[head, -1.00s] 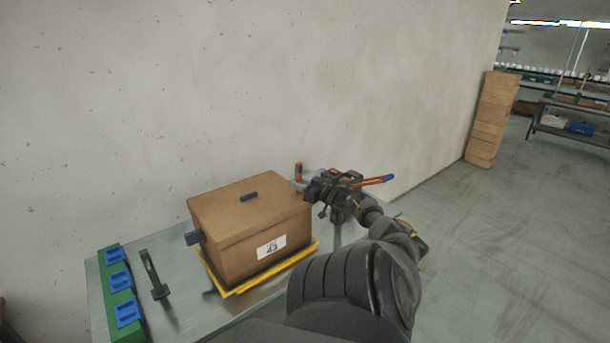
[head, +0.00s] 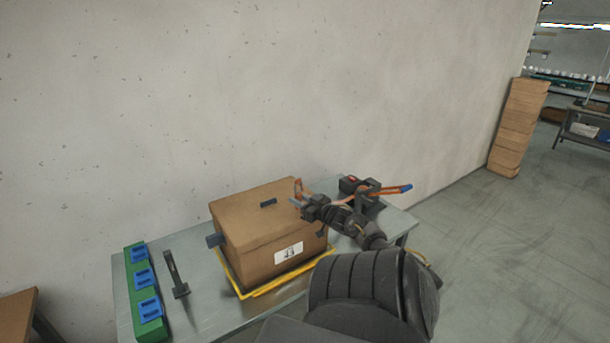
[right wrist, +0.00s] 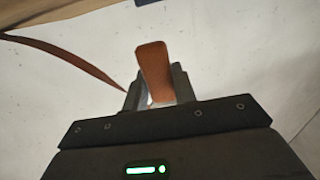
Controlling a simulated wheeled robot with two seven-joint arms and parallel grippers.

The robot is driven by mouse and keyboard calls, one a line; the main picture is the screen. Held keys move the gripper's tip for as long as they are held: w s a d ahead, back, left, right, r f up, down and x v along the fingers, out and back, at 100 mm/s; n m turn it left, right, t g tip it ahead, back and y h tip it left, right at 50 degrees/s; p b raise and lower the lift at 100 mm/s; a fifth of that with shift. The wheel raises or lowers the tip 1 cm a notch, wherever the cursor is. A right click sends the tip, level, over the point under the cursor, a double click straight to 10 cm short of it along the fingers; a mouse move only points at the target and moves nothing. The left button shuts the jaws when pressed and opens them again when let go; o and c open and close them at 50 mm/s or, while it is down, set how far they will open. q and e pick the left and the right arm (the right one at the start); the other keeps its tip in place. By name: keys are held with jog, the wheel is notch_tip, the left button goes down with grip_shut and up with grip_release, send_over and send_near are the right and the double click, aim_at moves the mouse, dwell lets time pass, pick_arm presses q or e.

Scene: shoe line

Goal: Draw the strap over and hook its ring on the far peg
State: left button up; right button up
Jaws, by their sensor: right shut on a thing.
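My right gripper (head: 296,202) is shut on the orange strap's end tab (head: 298,187), which stands up at the box's upper right edge. In the right wrist view the tab (right wrist: 153,70) sits between the jaws, and a strip of strap (right wrist: 75,55) runs off to the left. The ring cannot be made out. In the head view the strap leads back to a dark buckle device (head: 352,184) with an orange, blue-tipped lever (head: 400,189). A dark upright post (head: 176,275), perhaps the far peg, stands left of the box. My left gripper is out of view.
A brown lidded box (head: 250,262) sits on a yellow-edged base (head: 245,294) on the metal table (head: 205,310). Dark blocks sit on its lid and left side. A green rail (head: 152,328) with blue blocks lies at the table's left end. A wall rises behind.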

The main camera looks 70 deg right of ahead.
jog(key=shift+w+a+p, duration=0.35)
jog(key=shift+w+a, duration=0.45)
jog(key=shift+a, duration=0.25)
jog(key=shift+w+a+p, duration=0.35)
jog(key=shift+w+a, duration=0.45)
jog(key=shift+a, duration=0.3)
jog(key=shift+w+a+p, duration=0.35)
jog(key=shift+w+a, duration=0.45)
jog(key=shift+a, duration=0.25)
jog(key=shift+w+a+p, duration=0.15)
jog(key=shift+w+a, duration=0.65)
jog(key=shift+a, duration=0.25)
jog(key=shift+w+a+p, duration=0.2)
jog(key=shift+w+a, duration=0.55)
jog(key=shift+a, duration=0.25)
jog(key=shift+w+a+p, duration=0.15)
jog(key=shift+w+a, duration=0.65)
jog(key=shift+a, duration=0.25)
jog(key=shift+w+a, duration=4.1)
jog(key=shift+a, duration=2.1)
jog(key=shift+w+a, duration=4.1)
jog(key=shift+a, duration=2.1)
notch_tip(320, 180, down, 19)
jog(key=b, duration=1.5)
jog(key=w+d+b, duration=0.6)
jog(key=w, duration=0.2)
jog(key=shift+d, duration=0.3)
